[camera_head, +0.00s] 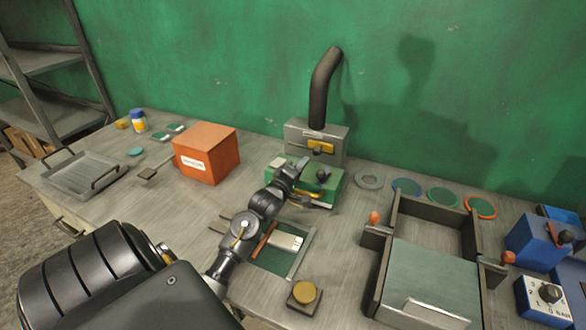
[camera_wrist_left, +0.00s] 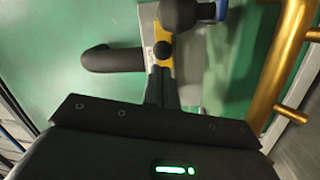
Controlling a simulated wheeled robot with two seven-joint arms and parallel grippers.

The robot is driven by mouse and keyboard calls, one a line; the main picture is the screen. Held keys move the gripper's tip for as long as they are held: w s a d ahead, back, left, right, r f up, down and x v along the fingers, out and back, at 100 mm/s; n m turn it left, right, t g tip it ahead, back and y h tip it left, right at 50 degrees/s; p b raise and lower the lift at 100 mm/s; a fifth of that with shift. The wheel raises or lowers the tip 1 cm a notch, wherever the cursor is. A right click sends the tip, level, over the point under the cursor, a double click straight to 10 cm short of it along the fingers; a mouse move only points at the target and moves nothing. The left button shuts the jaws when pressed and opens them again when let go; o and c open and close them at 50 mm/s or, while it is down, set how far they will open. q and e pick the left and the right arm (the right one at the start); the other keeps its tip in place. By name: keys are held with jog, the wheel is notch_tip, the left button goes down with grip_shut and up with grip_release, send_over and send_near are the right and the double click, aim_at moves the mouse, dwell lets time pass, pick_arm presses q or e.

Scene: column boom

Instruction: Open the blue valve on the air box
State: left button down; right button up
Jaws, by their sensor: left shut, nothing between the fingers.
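The grey box with a bent black pipe (camera_head: 299,131), which looks like the air box, stands against the green wall. A yellow lever (camera_head: 320,147) is on its front, and no blue valve shows clearly there in the head view. In the left wrist view a small blue part (camera_wrist_left: 208,11) shows at the top edge, beside a dark rounded piece; I cannot tell if it is the valve. My left gripper (camera_head: 300,164) is shut and empty, above the green box and in front of the grey one. In the left wrist view, yellow with a black knob (camera_wrist_left: 162,50) shows beyond its fingers. My right gripper is not in view.
The green box (camera_head: 328,187) with a brass handle lies under my left gripper. Blue boxes (camera_head: 530,239) sit at the far right. Bare bench shows left of my arm.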

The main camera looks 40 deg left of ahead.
pick_arm(q)
jog(key=d, duration=0.2)
jog(key=d+f+p, duration=0.1)
jog(key=shift+s+d+f, duration=0.1)
jog(key=shift+d+f, duration=0.05)
jog(key=shift+d, duration=0.2)
jog(key=shift+d, duration=0.15)
jog(key=shift+d+n+y, duration=0.25)
jog(key=shift+n+y, duration=0.05)
jog(key=shift+y, duration=0.2)
